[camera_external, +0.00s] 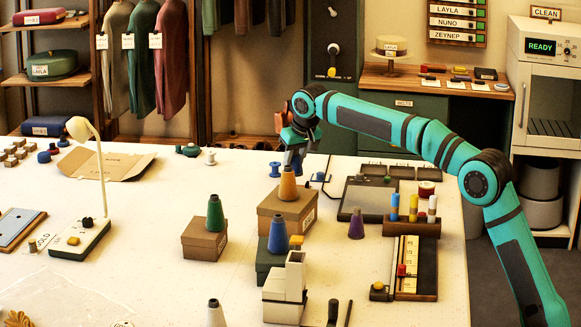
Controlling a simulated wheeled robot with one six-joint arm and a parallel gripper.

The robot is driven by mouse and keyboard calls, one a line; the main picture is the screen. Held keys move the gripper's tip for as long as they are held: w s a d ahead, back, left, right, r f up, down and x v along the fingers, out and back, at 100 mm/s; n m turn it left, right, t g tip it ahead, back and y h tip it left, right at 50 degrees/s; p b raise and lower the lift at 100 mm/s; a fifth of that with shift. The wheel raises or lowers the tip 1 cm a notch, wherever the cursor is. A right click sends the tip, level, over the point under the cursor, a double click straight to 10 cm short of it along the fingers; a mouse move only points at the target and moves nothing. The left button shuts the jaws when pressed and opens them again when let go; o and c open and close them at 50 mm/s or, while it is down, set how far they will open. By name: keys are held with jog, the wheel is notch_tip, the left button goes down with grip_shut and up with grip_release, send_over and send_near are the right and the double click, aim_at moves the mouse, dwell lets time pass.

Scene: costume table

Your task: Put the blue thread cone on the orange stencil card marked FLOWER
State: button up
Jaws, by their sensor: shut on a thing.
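The blue thread cone (278,233) stands upright on a dark green box (268,262) near the middle of the table, partly hidden by a white block-shaped thing in front. My gripper (291,168) is behind and above it, pointing down, with its fingers at the tip of an orange cone (288,186). It looks shut on that orange cone, which is upright at the top of a brown cardboard box (286,213). I cannot tell whether the cone touches the box. I cannot make out an orange stencil card marked FLOWER.
A green cone (215,214) stands on another brown box (204,241) to the left. A purple cone (356,224) and a rack of coloured tubes (411,227) are to the right. The white block-shaped thing (286,292) is in front.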

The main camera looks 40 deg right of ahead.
jog(key=shift+f, duration=2.3)
jog(key=shift+f, duration=0.15)
jog(key=o, duration=1)
jog(key=shift+o, duration=0.2)
jog(key=v, duration=1.2)
